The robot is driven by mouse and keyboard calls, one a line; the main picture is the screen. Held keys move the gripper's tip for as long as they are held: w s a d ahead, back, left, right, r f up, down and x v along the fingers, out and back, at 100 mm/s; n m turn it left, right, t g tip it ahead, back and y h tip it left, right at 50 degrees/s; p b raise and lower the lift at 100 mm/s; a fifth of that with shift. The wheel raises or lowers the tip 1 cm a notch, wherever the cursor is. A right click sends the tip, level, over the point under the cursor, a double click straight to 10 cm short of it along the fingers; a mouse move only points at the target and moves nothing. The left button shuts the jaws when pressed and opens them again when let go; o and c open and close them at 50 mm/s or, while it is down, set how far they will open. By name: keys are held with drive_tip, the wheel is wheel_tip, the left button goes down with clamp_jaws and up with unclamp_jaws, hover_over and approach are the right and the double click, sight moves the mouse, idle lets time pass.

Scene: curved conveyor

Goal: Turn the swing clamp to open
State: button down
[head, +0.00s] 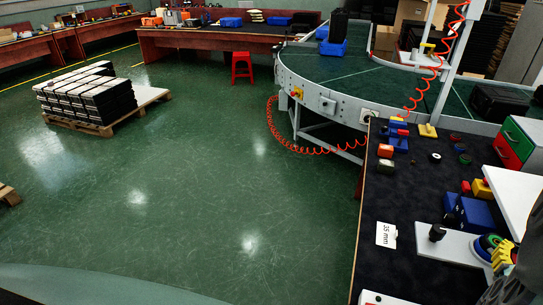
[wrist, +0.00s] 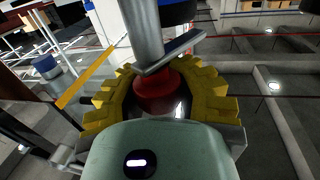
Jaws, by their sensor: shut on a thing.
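In the wrist view, a red round part (wrist: 158,92) sits between the yellow toothed fingers of my gripper (wrist: 160,98). A grey metal post (wrist: 146,35) and a flat bar (wrist: 172,52) rise above it; these look like parts of the swing clamp. The fingers appear closed around the red part, though the green gripper body hides its lower side. In the head view, my gripper (head: 502,256) is at the lower right edge, beside a round blue and green part (head: 488,243) on a pale plate (head: 460,247). The clamp arm's angle cannot be told there.
A black knob (head: 437,233) stands on the plate to the left. Blue bins (head: 474,214), a small label card (head: 387,235) and a red and green drawer unit (head: 514,140) are on the dark bench (head: 400,195). The curved conveyor (head: 345,70) lies behind.

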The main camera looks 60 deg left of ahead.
drive_tip(key=n+y, duration=0.1)
drive_tip(key=n+g+y+b, duration=0.1)
drive_tip(key=n+g+y, duration=0.1)
drive_tip(key=shift+a+y+b, duration=0.25)
drive_tip(key=shift+y+b, duration=0.1)
drive_tip(key=shift+y, duration=0.05)
drive_tip(key=n+g+y+b, duration=0.1)
drive_tip(key=b, duration=0.1)
drive_tip(key=n+g+y+b, duration=0.1)
drive_tip(key=b, duration=0.1)
drive_tip(key=g+y+b, duration=0.1)
drive_tip(key=shift+s+a+f+n+g+b, duration=0.15)
drive_tip(key=shift+s+f+n+g+b, duration=0.1)
drive_tip(key=shift+f+n+g+b, duration=0.15)
drive_tip(key=n+g+b, duration=0.1)
drive_tip(key=b, duration=0.2)
drive_tip(key=n+g+y+b, duration=0.1)
drive_tip(key=b, duration=0.2)
drive_tip(key=n+g+y+b, duration=0.1)
drive_tip(key=g+b, duration=0.1)
drive_tip(key=b, duration=0.1)
drive_tip(key=shift+s, duration=0.25)
drive_tip(key=n+g+b, duration=0.1)
drive_tip(key=b, duration=0.1)
drive_tip(key=n+g+y+b, duration=0.1)
drive_tip(key=g+b, duration=0.1)
drive_tip(key=b, duration=0.1)
drive_tip(key=shift+s+r, duration=0.15)
drive_tip(key=shift+r, duration=0.05)
drive_tip(key=shift+b, duration=0.45)
